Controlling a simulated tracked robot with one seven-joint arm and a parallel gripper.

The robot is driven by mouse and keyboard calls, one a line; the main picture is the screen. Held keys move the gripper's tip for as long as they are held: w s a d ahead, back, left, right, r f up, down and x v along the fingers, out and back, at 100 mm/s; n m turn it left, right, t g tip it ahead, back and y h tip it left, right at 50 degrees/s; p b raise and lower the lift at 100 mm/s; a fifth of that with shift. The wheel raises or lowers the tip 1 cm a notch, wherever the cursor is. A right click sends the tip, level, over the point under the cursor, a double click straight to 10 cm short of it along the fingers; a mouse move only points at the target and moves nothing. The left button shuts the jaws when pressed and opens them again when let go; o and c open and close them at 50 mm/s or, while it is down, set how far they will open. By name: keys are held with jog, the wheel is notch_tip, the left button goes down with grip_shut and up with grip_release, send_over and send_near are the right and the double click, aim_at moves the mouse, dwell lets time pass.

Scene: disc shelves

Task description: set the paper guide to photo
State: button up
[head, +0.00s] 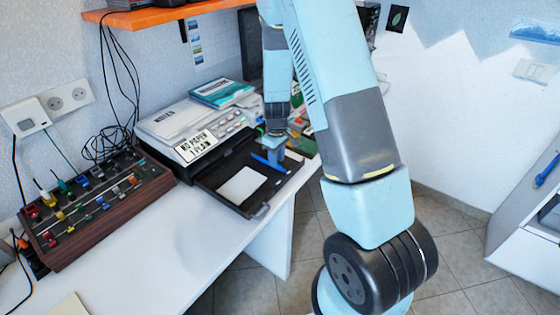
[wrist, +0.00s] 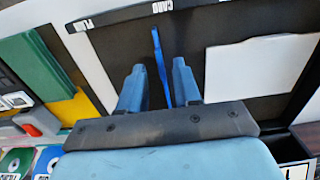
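The paper guide is a thin blue bar (head: 268,162) standing across the dark open paper tray (head: 256,207) of the printer (head: 190,124). In the wrist view the blue guide (wrist: 161,66) lies between the two blue fingers of my gripper (wrist: 157,68), with a gap on each side. My gripper (head: 276,152) is open and low over the tray, at the guide. White paper (wrist: 255,65) lies in the tray to the right of the guide in the wrist view. Labels reading upside down as "CARD" and "PLAIN" show on the tray's edge strip (wrist: 120,16); a photo label is not visible.
A wooden switch box (head: 92,208) stands on the white desk (head: 175,240) at left. An orange shelf (head: 165,12) hangs above. Floor is clear at right.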

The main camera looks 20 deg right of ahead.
jog(key=shift+f, duration=0.9)
jog(key=shift+c, duration=0.4)
grip_shut()
dwell(0.5)
